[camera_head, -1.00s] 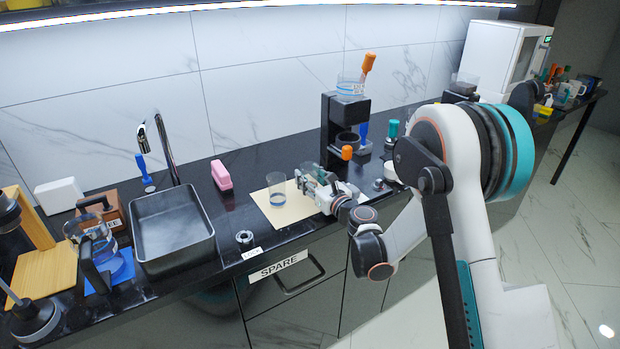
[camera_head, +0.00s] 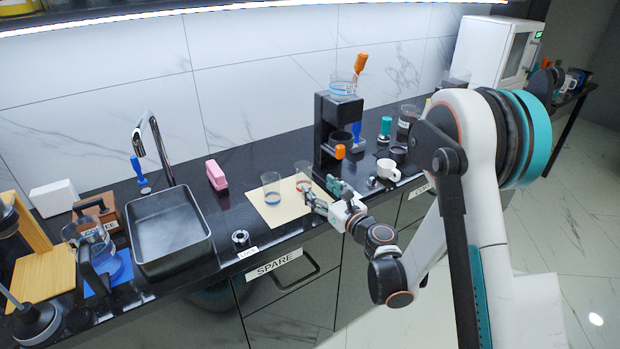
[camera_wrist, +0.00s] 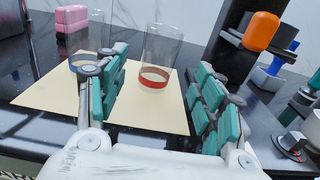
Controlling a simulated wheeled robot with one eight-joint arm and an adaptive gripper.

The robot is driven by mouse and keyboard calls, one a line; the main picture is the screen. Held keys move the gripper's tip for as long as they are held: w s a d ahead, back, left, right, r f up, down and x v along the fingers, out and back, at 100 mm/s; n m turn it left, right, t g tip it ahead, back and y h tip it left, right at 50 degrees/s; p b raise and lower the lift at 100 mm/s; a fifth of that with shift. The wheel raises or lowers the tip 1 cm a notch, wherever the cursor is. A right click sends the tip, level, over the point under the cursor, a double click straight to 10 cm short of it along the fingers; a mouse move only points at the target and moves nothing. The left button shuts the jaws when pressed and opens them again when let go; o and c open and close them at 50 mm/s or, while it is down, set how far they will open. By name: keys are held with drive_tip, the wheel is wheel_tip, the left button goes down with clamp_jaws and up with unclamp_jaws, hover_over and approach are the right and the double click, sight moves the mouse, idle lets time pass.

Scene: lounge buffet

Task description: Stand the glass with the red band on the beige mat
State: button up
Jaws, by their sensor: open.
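The glass with the red band (camera_wrist: 155,75) stands upright on the beige mat (camera_wrist: 140,115), near the mat's right side; it also shows in the head view (camera_head: 303,180). A second clear glass, with a blue band (camera_head: 271,190), stands upright on the same mat to its left, and shows partly behind my left finger in the wrist view (camera_wrist: 88,62). My gripper (camera_wrist: 163,95) is open and empty. In the wrist view its teal-padded fingers are spread, with the red-banded glass between and beyond them, apart from both. In the head view my gripper (camera_head: 322,195) is at the mat's right edge.
A black coffee machine (camera_head: 334,130) with an orange knob stands behind and right of the mat. A white cup (camera_head: 389,170) is further right. A pink block (camera_head: 216,175) and a sink (camera_head: 170,235) are left. Bare counter lies in front of the mat.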

drive_tip(key=shift+f+b+v, duration=0.25)
drive_tip(key=shift+b+v, duration=0.55)
drive_tip(key=shift+v, duration=0.3)
drive_tip(key=shift+s+d+r+b, duration=0.15)
drive_tip(key=shift+s+d+b, duration=0.15)
drive_tip(key=shift+s, duration=0.15)
drive_tip(key=s+d+r+n+g+h, duration=0.3)
drive_tip(key=s+r+n+g, duration=0.2)
drive_tip(key=s+r+n, duration=0.85)
drive_tip(key=s+d+f+n+g+h, duration=0.1)
drive_tip(key=s+d+f+n+h, duration=0.1)
drive_tip(key=s+d+n, duration=0.4)
drive_tip(key=s+d+f+n+g+h, duration=0.2)
drive_tip(key=s+d+n+h, duration=0.3)
drive_tip(key=s, duration=0.9)
drive_tip(key=d+f+n, duration=0.1)
drive_tip(key=d+n, duration=0.1)
drive_tip(key=n, duration=0.2)
drive_tip(key=shift+s+d+n, duration=0.2)
drive_tip(key=shift+s+n, duration=0.05)
drive_tip(key=shift+n, duration=0.1)
drive_tip(key=shift+f, duration=0.1)
